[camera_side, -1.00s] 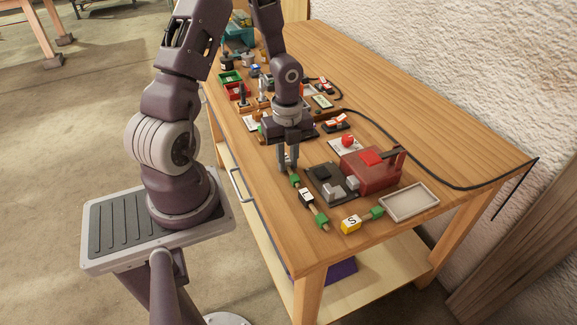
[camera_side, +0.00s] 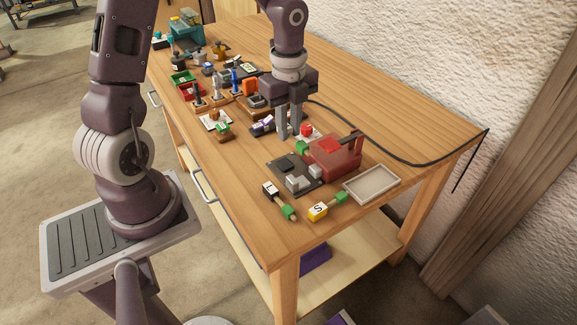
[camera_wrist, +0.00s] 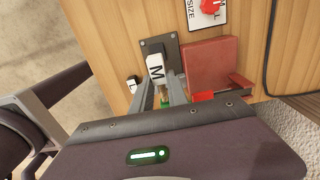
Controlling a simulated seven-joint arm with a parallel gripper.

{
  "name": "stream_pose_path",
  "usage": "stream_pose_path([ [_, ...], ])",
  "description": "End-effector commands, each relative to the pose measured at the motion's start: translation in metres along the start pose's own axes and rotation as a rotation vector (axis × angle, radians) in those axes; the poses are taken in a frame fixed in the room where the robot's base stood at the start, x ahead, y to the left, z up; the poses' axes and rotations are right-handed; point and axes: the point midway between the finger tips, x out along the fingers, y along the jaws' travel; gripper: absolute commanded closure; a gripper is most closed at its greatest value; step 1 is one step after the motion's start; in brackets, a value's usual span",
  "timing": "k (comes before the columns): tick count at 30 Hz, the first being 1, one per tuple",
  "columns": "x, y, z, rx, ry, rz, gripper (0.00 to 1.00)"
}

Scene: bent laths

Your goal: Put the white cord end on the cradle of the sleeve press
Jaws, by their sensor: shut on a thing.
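My gripper (camera_side: 289,136) is shut on a cord end, which shows in the wrist view as a white block marked M (camera_wrist: 156,70), with a tan stem and a green piece (camera_wrist: 165,102) between the fingers. In the side view a green piece (camera_side: 302,148) shows beside the fingertips; the white block is hidden there. The sleeve press (camera_side: 335,156) has a red body and a dark base plate (camera_side: 281,172) with pale grey blocks (camera_side: 299,183). In the wrist view the M block overlaps the dark plate (camera_wrist: 172,42); whether they touch I cannot tell.
A white block marked L (camera_side: 269,188) and a yellow block marked S (camera_side: 318,211), each with a green piece, lie in front of the press. An empty tray (camera_side: 371,184) is at right. A red size dial (camera_wrist: 210,6) is behind the press. A black cable (camera_side: 385,150) runs along the back.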

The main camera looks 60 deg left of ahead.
Motion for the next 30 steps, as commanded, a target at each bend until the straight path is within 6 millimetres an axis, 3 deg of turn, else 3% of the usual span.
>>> stream_pose_path([
  [3, 0.030, 0.001, -0.002, 0.002, 0.002, 0.009, 1.00],
  [12, 0.085, 0.001, -0.002, 0.002, 0.001, 0.006, 1.00],
  [24, 0.094, 0.001, -0.001, -0.001, 0.000, 0.002, 1.00],
  [25, 0.094, 0.000, -0.001, -0.001, 0.000, 0.002, 0.77],
  [27, 0.094, 0.000, -0.001, -0.001, 0.000, 0.002, 0.63],
  [30, 0.094, 0.001, -0.001, -0.001, 0.000, 0.002, 0.59],
])
